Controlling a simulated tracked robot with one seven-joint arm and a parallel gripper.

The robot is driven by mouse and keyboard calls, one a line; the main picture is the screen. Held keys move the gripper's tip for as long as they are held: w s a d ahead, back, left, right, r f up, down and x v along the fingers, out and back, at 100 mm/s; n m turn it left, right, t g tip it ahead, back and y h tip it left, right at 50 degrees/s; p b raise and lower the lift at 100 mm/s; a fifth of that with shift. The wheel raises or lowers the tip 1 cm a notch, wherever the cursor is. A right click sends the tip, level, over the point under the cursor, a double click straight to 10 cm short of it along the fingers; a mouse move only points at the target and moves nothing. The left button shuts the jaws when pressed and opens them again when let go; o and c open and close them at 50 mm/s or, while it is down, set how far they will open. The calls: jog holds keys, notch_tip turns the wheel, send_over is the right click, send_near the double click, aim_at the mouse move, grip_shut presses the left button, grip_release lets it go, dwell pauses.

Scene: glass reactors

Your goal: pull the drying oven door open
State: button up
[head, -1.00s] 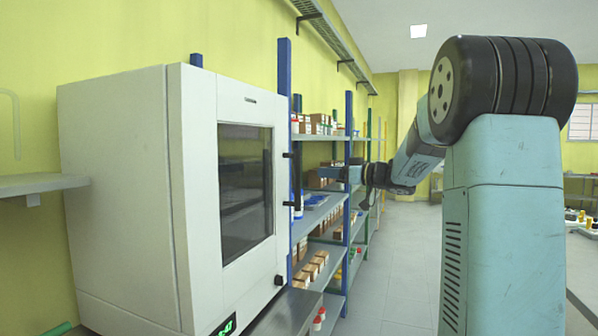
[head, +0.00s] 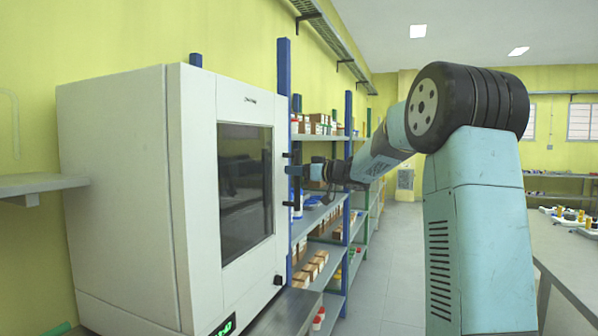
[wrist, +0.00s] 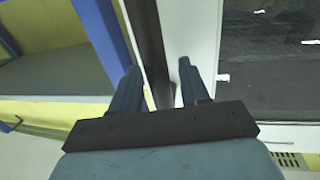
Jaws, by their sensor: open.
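The white drying oven (head: 120,190) stands at the left in the head view. Its door (head: 200,150) has a dark window (head: 243,185) and looks closed. A dark upright handle bar (head: 297,206) stands off the door's right edge. My gripper (head: 291,171) is at the handle, its far part small and partly unclear in the head view. In the wrist view, my gripper (wrist: 158,67) is open, with one finger on each side of the dark handle bar (wrist: 149,40). I cannot tell whether either finger touches the bar.
Shelves (head: 325,230) with boxes and bottles stand just beyond the oven. A wall shelf (head: 40,184) is at the far left. A table (head: 565,260) with small items is at the right. The floor (head: 385,285) between is clear.

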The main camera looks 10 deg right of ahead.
jog(key=shift+c, duration=0.3)
grip_shut()
